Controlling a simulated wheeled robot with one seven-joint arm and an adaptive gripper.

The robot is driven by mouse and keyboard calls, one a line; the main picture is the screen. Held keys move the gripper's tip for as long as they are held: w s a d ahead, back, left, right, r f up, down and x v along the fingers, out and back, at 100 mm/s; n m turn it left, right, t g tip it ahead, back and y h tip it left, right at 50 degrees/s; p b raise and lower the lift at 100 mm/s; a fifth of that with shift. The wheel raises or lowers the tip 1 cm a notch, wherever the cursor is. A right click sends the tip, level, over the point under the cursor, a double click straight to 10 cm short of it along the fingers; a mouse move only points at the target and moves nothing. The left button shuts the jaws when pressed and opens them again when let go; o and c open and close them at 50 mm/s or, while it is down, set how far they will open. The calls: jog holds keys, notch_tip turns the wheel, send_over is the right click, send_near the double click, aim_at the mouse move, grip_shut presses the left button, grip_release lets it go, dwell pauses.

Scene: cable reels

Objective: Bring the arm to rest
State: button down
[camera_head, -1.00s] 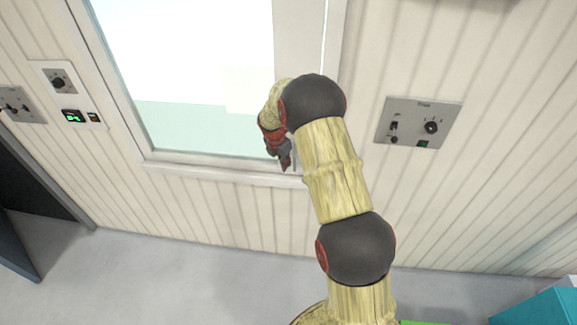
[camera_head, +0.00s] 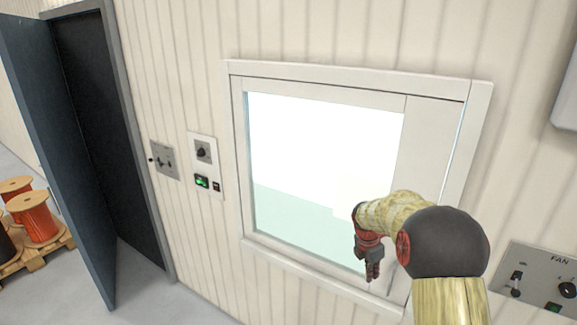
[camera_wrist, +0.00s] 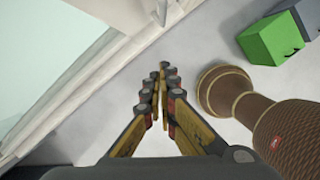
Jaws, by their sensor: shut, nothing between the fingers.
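My arm shows in the head view, bent at a dark round joint, with my gripper (camera_head: 373,272) hanging down in front of the lower right part of the window. In the wrist view my gripper (camera_wrist: 161,75) points over the grey floor, its fingers drawn together at the tips with nothing between them. The gripper touches nothing that I can see.
The window (camera_head: 325,150) is in the ribbed wall. A fan panel (camera_head: 540,283) is at the right; switch panels (camera_head: 203,165) are at the left. A dark door (camera_head: 62,160) stands open. Orange reels (camera_head: 38,220) sit on a pallet (camera_head: 35,262). The wrist view shows a green box (camera_wrist: 270,40).

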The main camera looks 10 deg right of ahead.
jog(key=s+a+m+t+y+b, duration=0.1)
jog(key=s+a+m+b, duration=0.4)
jog(key=s, duration=0.7)
jog(key=s+a+m+t+b, duration=0.2)
jog(key=s+a+m+b, duration=0.4)
jog(key=s+m+b, duration=0.3)
jog(key=s+a+m+t+y+b, duration=0.1)
jog(key=s+a+m+b, duration=0.4)
jog(key=s, duration=1.1)
jog(key=shift+a+r+m+t+y+b, duration=0.15)
jog(key=shift+r+m+t+y+b, duration=0.2)
jog(key=shift+m+b, duration=0.7)
jog(key=shift+f, duration=0.1)
